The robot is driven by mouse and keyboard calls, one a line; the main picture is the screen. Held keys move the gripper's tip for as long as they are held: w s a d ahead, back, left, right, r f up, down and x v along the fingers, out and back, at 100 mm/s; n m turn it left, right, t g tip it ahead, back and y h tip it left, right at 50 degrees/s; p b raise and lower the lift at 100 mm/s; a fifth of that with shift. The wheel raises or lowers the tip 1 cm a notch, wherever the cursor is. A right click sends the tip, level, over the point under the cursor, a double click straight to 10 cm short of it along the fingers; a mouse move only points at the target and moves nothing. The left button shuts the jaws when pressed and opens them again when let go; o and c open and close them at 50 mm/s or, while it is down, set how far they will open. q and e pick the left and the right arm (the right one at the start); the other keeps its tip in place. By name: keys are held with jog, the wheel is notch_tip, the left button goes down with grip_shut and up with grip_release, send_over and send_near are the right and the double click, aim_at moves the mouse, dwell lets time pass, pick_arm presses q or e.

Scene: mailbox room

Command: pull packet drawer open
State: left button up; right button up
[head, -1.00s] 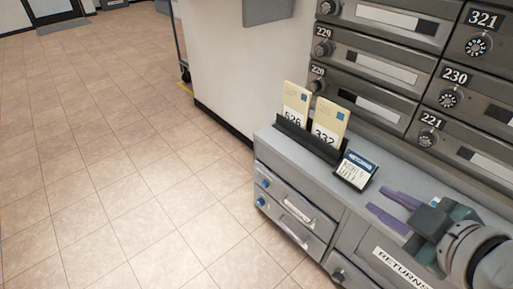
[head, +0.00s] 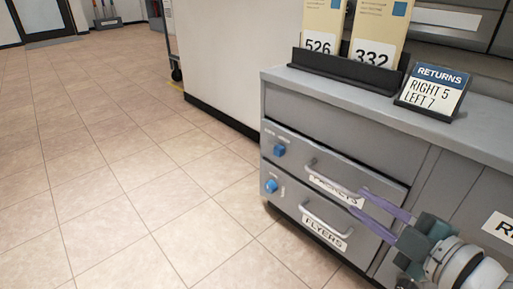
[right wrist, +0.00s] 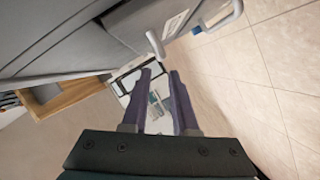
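The packet drawer (head: 295,148) is the upper drawer in the grey cabinet. Its front looks flush with the cabinet. It has a blue knob at the left, a pale bar handle (head: 330,178) and a label partly hidden by the handle and my fingers. My right gripper (head: 357,200) is open, its two purple fingers pointing left in front of the drawer's right part, near the handle's right end. In the right wrist view the gap between the fingers (right wrist: 160,74) is empty, and a pale handle end (right wrist: 155,44) shows just beyond the tips. I cannot tell whether they touch. My left gripper is out of view.
The flyers drawer (head: 315,225) sits below, with its own bar handle and blue knob. On the counter stand a black holder (head: 340,70) with cards 526 and 332 and a returns sign (head: 432,92). The tiled floor (head: 130,190) at the left is clear.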

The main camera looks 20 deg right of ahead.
aim_at(336, 186)
jog(key=b+x, duration=0.3)
jog(key=x, duration=0.1)
jog(key=b+x, duration=0.3)
jog(key=x, duration=0.2)
jog(key=shift+f, duration=0.25)
jog(key=shift+w, duration=0.25)
jog(key=shift+c, duration=0.4)
grip_shut()
dwell(0.4)
